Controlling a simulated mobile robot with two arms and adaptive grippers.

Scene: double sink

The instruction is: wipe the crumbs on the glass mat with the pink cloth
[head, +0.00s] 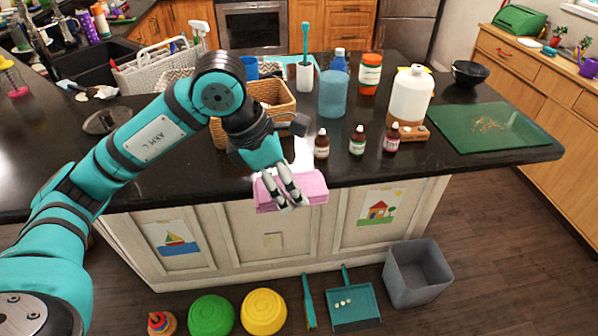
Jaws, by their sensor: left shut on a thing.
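The pink cloth (308,186) is folded and held by my left gripper (290,200), whose fingers are shut on it. The cloth is in front of the counter's front edge, near the middle of the view. The green glass mat (460,118) lies on the right end of the dark counter. Tan crumbs (488,124) lie in a small patch on the mat, right of its middle. The left gripper and cloth are well to the left of the mat and nearer to me. My right gripper is not in view.
A black bowl (469,73) sits behind the mat. A grey bin (416,274) is on the floor.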

